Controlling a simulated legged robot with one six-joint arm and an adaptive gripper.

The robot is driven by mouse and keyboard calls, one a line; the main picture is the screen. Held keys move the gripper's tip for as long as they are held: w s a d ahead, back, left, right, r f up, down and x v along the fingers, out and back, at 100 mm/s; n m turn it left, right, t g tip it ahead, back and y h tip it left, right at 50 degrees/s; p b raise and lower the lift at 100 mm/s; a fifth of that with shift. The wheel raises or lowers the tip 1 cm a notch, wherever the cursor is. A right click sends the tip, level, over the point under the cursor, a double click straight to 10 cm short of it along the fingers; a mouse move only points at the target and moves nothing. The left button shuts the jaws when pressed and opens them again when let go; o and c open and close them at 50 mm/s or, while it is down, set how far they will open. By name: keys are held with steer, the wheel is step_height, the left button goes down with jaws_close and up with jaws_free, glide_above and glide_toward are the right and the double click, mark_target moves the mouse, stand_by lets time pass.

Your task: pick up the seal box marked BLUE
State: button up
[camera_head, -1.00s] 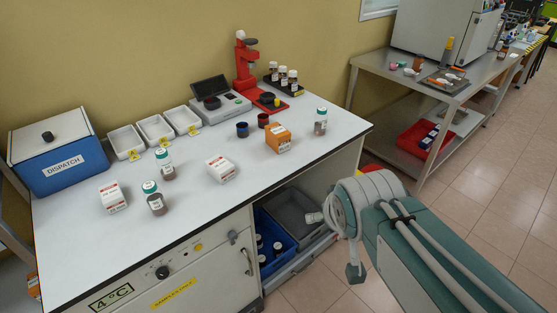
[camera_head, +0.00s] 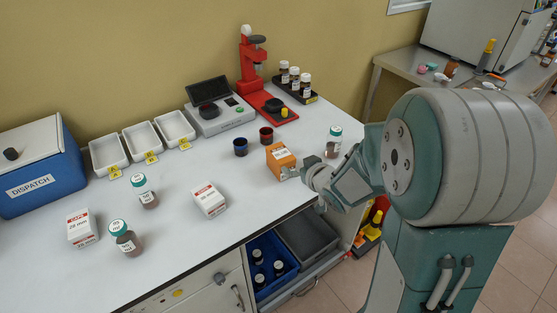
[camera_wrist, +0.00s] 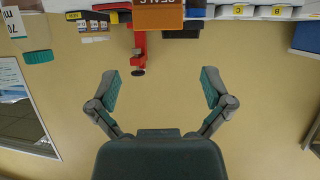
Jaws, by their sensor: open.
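An orange box (camera_head: 281,161) with a white label stands near the table's right front edge. Its upside-down lettering seems to read SEALS in the wrist view (camera_wrist: 158,14), where it sits at the top centre. I cannot read the word BLUE on any box. My gripper (camera_wrist: 161,88) is open and empty, its two teal-padded fingers spread wide, with the box beyond them and not between them. In the head view the end of my arm is just to the right of and in front of the orange box. The fingers are hard to make out there.
A teal-capped bottle (camera_head: 333,142) stands close right of the orange box. A blue cup (camera_head: 241,147) and a red cup (camera_head: 266,136) stand behind it. White-and-red boxes (camera_head: 209,200) (camera_head: 82,228) stand to the left. A red press (camera_head: 252,65) stands at the back.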

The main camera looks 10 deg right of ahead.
mark_target(283, 156)
steer(key=shift+y, duration=0.3)
steer(key=x, duration=0.5)
steer(key=shift+w+d+f, duration=0.2)
steer(key=shift+f, duration=0.15)
steer(key=shift+w+a+f, duration=0.2)
steer(key=shift+w+a, duration=0.1)
steer(key=shift+w, duration=0.3)
steer(key=x, duration=0.4)
steer(key=shift+w, duration=0.25)
steer(key=c, duration=1)
